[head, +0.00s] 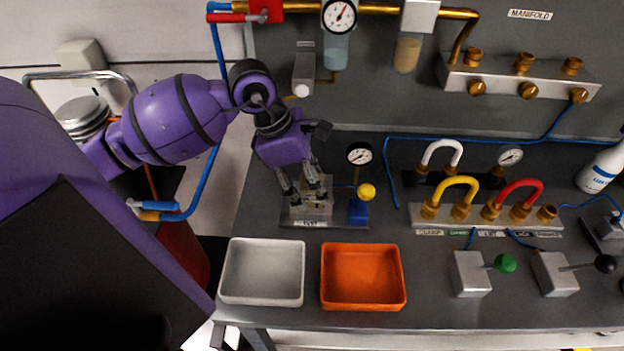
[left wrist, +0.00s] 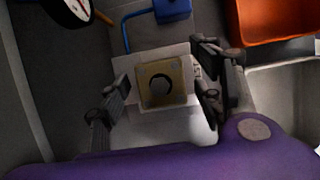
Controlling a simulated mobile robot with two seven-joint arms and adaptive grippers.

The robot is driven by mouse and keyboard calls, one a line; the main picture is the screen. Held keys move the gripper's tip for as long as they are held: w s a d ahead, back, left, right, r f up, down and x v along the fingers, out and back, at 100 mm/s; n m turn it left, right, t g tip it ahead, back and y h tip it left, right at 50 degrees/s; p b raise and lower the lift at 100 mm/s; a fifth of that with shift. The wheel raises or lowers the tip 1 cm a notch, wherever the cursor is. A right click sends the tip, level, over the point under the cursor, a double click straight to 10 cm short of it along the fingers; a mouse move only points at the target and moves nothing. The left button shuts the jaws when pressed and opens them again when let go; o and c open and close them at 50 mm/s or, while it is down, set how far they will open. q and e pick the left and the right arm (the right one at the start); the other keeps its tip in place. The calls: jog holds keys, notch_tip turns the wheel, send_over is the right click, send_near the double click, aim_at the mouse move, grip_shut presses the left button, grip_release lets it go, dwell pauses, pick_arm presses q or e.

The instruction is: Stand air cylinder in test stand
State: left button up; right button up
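The test stand (head: 296,220) is a low base with a white label at its front, at the back left of the bench. A pale grey block (head: 313,211) rises from it between my left fingers. My left gripper (head: 305,193) points down over it. In the left wrist view a tan square face with a dark round centre (left wrist: 149,97) sits over a paler block. I cannot tell whether this is the air cylinder's end or part of the stand. The left gripper's fingers (left wrist: 160,88) are spread on both sides of it, with visible gaps. My right gripper is not in view.
A white tray (head: 262,301) and an orange tray (head: 363,305) stand at the bench's front left. A blue valve with a yellow knob (head: 359,210) and a gauge (head: 360,154) are close right of the stand.

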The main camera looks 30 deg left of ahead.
pick_arm(q)
jog(key=v, duration=1.2)
jog(key=shift+s, duration=0.1)
dwell(0.4)
